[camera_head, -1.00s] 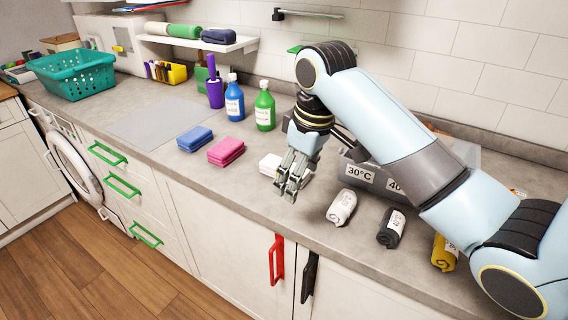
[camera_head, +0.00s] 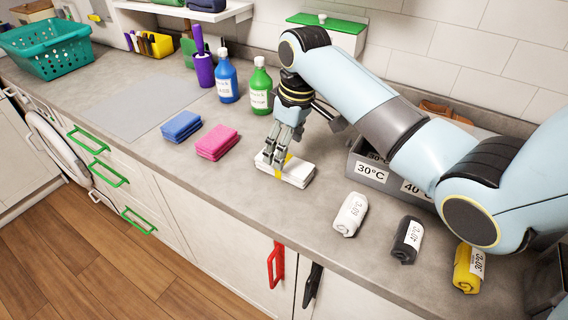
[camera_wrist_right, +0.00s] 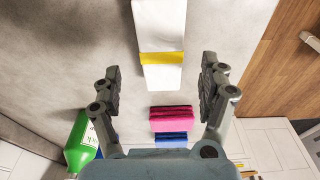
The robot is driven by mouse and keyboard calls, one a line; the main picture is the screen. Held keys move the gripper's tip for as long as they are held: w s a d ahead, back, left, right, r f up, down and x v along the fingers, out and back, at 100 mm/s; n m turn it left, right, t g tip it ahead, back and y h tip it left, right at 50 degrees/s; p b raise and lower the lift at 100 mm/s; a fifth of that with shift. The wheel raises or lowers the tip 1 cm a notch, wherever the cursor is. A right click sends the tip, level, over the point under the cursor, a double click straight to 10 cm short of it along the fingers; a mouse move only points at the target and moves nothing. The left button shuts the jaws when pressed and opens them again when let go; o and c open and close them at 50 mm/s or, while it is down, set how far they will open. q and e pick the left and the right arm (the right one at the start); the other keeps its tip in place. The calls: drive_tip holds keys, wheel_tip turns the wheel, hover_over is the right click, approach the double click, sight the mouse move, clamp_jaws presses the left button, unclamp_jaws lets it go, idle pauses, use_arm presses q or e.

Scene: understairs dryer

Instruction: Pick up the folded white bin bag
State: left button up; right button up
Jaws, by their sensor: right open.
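The folded white bin bag (camera_head: 299,171) lies flat on the grey worktop, with a yellow band around it. It also shows in the right wrist view (camera_wrist_right: 160,22), at the top and running up out of the frame. My right gripper (camera_head: 276,157) is over the bag's left end in the head view and hides part of it. In the right wrist view the right gripper (camera_wrist_right: 160,70) is open, with its fingers apart on either side of the bag's near end and nothing held between them. My left gripper is not in view.
Left of the bag lie pink cloths (camera_head: 217,142) and blue cloths (camera_head: 182,126). Blue (camera_head: 227,82) and green (camera_head: 260,92) bottles stand behind.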

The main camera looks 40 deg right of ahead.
wheel_tip(320, 180, down, 4)
drive_tip(key=shift+w+a+r, duration=0.1)
drive_tip(key=shift+a+r, duration=0.05)
drive_tip(key=c, duration=1)
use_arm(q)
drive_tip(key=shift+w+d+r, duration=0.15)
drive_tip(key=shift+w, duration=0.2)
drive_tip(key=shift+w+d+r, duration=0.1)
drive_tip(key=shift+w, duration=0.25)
use_arm(e)
drive_tip(key=shift+c, duration=0.3)
drive_tip(key=shift+r, duration=0.1)
